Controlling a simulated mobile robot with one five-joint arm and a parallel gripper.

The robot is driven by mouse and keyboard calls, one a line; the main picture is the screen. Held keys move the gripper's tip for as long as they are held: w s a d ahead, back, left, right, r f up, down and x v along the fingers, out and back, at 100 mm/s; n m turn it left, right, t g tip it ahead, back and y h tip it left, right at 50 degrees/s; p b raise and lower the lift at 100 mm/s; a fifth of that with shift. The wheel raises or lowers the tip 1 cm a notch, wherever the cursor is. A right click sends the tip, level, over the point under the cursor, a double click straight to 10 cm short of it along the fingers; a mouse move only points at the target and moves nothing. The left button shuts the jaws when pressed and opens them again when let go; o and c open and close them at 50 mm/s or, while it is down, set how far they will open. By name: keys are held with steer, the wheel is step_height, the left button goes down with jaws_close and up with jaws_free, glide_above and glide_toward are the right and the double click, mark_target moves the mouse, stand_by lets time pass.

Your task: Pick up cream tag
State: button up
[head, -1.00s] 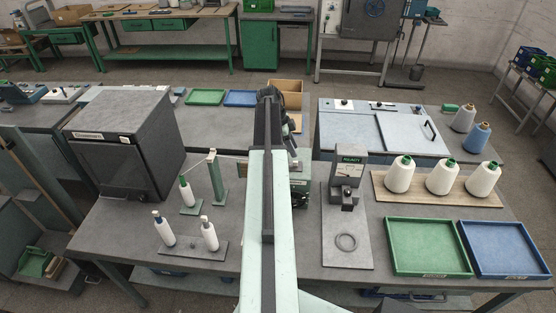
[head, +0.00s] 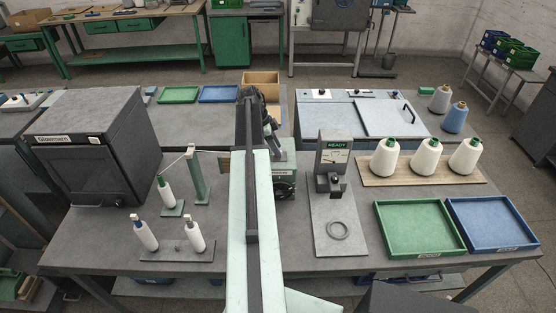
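I cannot make out a cream tag for certain in the head view. Small pale pieces (head: 321,93) lie on the grey cabinet top at the back right, too small to identify. My arm reaches straight away from me over the middle of the bench. My gripper (head: 262,103) is at its dark far end, near the open cardboard box. The arm hides most of it, and its fingers cannot be made out. I cannot see whether it holds anything.
A green tray (head: 420,228) and a blue tray (head: 493,222) lie at the right. Cream yarn cones (head: 426,157) stand on a wooden board behind them. A grey device (head: 334,155) reading READY stands right of my arm. Bobbins (head: 145,235) and a dark oven-like box (head: 93,140) are at the left.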

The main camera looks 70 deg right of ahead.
steer(key=shift+x, duration=0.9)
steer(key=shift+r, duration=0.2)
jaws_close()
steer(key=shift+r+p, duration=0.6)
steer(key=shift+r, duration=0.05)
step_height(320, 180, up, 3)
steer(key=p, duration=0.3)
steer(key=shift+r, duration=0.1)
steer(key=s+a, duration=0.3)
steer(key=a, duration=0.4)
steer(key=s+a, duration=0.3)
steer(key=a, duration=0.4)
steer(key=shift+a+r+p, duration=0.25)
steer(key=shift+a+p, duration=0.1)
steer(key=shift+a, duration=0.05)
